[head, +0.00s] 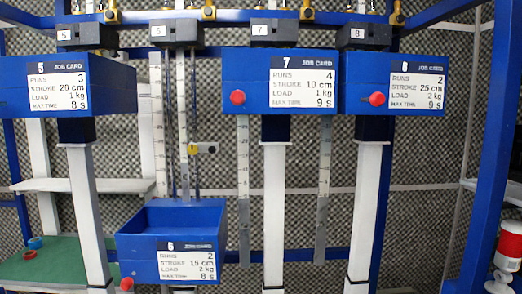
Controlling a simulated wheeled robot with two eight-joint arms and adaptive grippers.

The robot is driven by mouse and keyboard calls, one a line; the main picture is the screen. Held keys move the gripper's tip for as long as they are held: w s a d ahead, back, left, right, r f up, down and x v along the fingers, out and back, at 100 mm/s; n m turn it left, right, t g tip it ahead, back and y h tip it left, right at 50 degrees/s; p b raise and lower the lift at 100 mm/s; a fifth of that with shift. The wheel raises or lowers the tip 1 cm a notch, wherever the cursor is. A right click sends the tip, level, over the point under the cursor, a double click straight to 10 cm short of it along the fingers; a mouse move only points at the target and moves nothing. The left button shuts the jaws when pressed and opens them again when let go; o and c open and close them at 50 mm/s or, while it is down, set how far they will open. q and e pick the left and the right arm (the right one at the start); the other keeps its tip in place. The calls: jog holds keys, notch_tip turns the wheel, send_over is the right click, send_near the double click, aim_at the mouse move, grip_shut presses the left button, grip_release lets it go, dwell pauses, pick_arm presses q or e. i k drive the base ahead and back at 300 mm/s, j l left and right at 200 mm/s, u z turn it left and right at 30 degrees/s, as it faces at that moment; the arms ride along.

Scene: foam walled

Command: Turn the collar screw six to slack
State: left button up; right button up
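Station six has a black block (181,32) marked 6 at the top, with rods and a ruler (157,110) hanging down. The blue box (171,235) with job card 6 hangs low on it, well below the other boxes. A small yellow piece with a black tag (206,148) sits partway up the rods. A brass fitting (209,13) stands above block six. A red knob (127,284) shows at the box's lower left. I cannot tell for sure which of these is collar screw six, or whether it is tight or slack. Neither gripper is in view.
Blue boxes with job cards 5 (40,85), 7 (247,65) and 8 (421,65) hang higher. Red knobs (237,97) sit on two. A red-and-white cylinder (509,245) stands at far right. Grey foam lines the back.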

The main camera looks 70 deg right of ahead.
aim_at(192, 149)
jog(key=z, duration=2.15)
